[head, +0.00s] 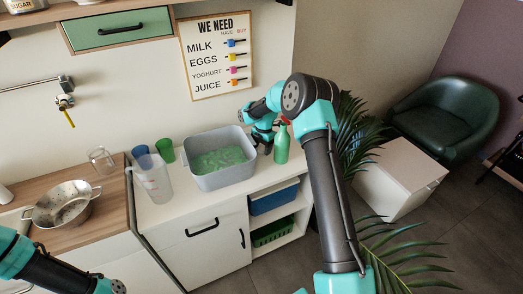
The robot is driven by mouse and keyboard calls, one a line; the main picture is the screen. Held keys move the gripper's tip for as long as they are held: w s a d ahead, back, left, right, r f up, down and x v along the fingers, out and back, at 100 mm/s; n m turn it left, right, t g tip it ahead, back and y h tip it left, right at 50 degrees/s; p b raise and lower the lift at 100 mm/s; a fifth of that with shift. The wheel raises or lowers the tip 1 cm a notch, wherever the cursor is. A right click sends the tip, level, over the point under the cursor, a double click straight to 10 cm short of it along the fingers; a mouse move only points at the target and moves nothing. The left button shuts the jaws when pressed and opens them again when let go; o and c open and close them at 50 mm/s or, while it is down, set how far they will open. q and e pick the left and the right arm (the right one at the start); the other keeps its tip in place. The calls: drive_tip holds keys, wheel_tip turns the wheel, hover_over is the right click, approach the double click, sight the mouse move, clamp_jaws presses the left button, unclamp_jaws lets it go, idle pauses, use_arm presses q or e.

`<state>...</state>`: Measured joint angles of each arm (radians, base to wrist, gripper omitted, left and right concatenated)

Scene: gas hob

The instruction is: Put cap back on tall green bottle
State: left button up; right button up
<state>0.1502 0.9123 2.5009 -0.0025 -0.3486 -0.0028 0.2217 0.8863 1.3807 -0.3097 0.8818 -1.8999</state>
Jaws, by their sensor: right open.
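The tall green bottle (281,146) stands upright at the right end of the white counter, beside the grey tub. My right gripper (266,143) is open at the left side of the bottle, close to it. I cannot tell whether they touch. A small red part (285,121) shows at the bottle's top, partly behind my right arm. I cannot tell whether it is the cap or part of my arm. Of my left arm only links show at the bottom left; its gripper is out of view.
A grey tub (221,178) with green contents fills the middle of the counter. A clear jug (154,180), a blue cup (141,152), a green cup (165,150) and a glass mug (101,160) stand left of it. A steel colander (64,205) sits farther left.

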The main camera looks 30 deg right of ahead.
sight(262, 149)
drive_tip(key=c, duration=1)
wheel_tip(262, 149, up, 10)
idle(0.6)
idle(0.4)
